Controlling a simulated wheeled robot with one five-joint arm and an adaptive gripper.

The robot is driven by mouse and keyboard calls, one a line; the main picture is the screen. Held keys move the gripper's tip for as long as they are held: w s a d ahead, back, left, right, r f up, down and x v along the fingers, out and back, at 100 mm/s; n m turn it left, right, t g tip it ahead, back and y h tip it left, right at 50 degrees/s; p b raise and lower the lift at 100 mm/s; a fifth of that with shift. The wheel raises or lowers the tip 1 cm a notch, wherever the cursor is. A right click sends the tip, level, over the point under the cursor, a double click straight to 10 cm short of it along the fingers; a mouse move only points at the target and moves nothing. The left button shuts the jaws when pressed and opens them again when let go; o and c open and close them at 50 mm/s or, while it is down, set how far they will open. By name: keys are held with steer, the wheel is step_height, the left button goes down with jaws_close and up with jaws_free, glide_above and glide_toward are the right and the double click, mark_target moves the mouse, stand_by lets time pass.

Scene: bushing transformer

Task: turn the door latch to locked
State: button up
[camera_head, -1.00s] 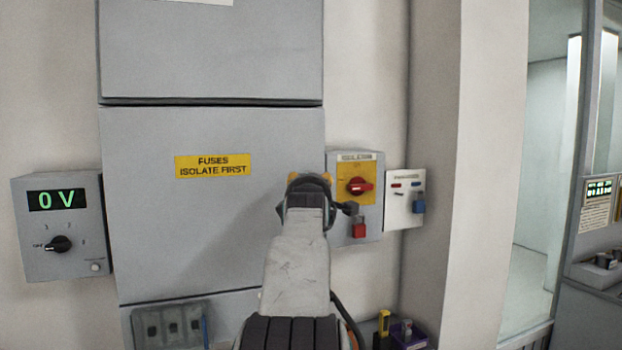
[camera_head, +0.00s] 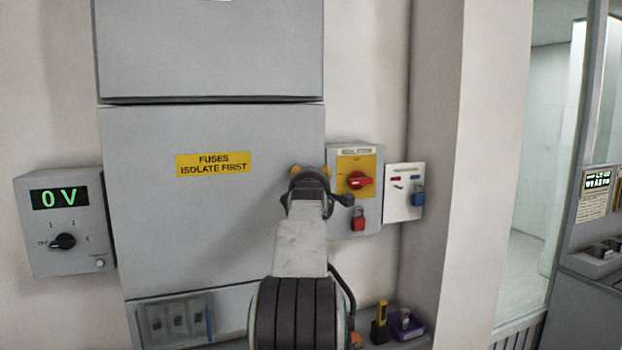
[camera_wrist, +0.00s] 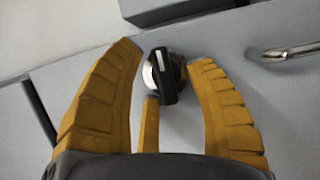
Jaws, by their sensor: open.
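The door latch (camera_wrist: 163,76) shows in the wrist view as a black bar knob on a round silver base, its bar close to upright in the picture. My gripper (camera_wrist: 165,58) is open, with one yellow finger to the left of the latch and one to the right. Gaps show between the fingers and the knob; the depth is hard to judge. In the head view my gripper (camera_head: 310,171) is at the right edge of the grey door (camera_head: 200,225) and hides the latch. The door carries a yellow "FUSES ISOLATE FIRST" label (camera_head: 214,163).
A metal handle (camera_wrist: 285,52) is right of the latch. Right of the door are an isolator box with a red switch (camera_head: 360,181), a red padlock (camera_head: 358,222) and a white panel with a blue padlock (camera_head: 418,195). A box reading 0 V (camera_head: 60,197) is at left.

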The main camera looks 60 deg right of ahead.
jaws_close()
stand_by(0.3)
steer(key=shift+f+n+b, duration=0.35)
steer(key=shift+n+b, duration=0.25)
steer(key=shift+b, duration=0.55)
steer(key=shift+r+n+t+h+b, duration=0.1)
steer(key=shift+n+t+h+b, duration=0.45)
steer(key=shift+b, duration=0.7)
steer(key=shift+r+n, duration=0.15)
steer(key=shift+n, duration=0.2)
steer(key=shift+a, duration=0.1)
